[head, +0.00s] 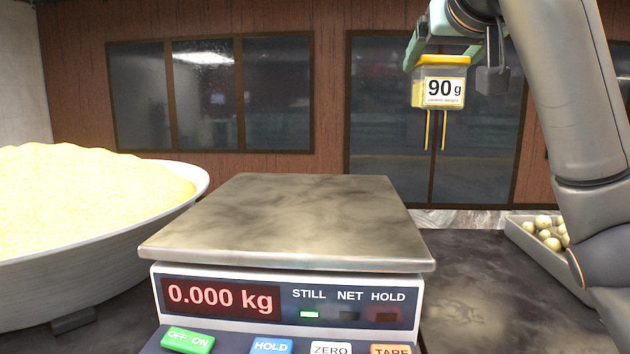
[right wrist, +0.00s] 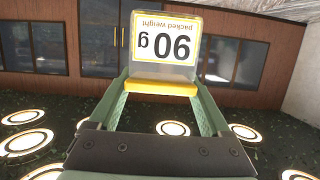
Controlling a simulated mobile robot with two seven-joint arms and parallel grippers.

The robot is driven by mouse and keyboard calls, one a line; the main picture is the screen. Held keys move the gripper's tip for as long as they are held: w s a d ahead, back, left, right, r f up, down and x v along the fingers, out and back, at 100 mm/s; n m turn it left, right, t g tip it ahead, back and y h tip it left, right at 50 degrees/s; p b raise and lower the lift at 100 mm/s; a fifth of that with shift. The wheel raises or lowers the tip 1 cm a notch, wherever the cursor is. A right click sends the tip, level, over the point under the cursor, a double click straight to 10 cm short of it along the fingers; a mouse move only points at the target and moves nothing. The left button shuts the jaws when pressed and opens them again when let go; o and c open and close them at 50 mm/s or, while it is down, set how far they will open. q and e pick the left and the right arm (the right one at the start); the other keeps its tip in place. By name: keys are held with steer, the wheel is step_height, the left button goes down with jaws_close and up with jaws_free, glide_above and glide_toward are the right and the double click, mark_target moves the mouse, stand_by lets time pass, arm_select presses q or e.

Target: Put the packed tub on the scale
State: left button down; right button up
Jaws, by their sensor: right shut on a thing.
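The packed tub (head: 440,68) is a small clear tub with a yellow lid and a label reading 90 g packed weight. My right gripper (head: 441,55) is shut on it near the lid and holds it in the air, above and to the right of the scale. In the right wrist view the tub (right wrist: 163,50) sits between the two green fingers (right wrist: 161,95) and its label appears upside down. The scale (head: 290,215) has a bare metal platform. Its display reads 0.000 kg and the STILL light is green. My left gripper is not in view.
A large white bowl (head: 90,240) heaped with yellow grains stands at the left, close to the scale. A tray (head: 545,253) of round pale sweets lies at the right, partly behind my right arm. The dark counter (head: 470,290) between scale and tray is clear.

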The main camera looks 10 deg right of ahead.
steer(key=w+a+f+p, duration=0.1)
steer(key=w+a+f, duration=0.2)
steer(key=f, duration=0.1)
steer(key=w+a+f+p, duration=0.1)
steer(key=w+a+f, duration=0.2)
steer(key=f, duration=0.1)
steer(key=w+a+f+p, duration=0.1)
steer(key=w+a+f, duration=0.2)
steer(key=w+f, duration=0.1)
steer(key=shift+f, duration=0.4)
steer(key=shift+a, duration=0.1)
steer(key=shift+f, duration=0.25)
steer(key=o, duration=1.4)
steer(key=shift+r, duration=0.1)
steer(key=shift+c, duration=0.2)
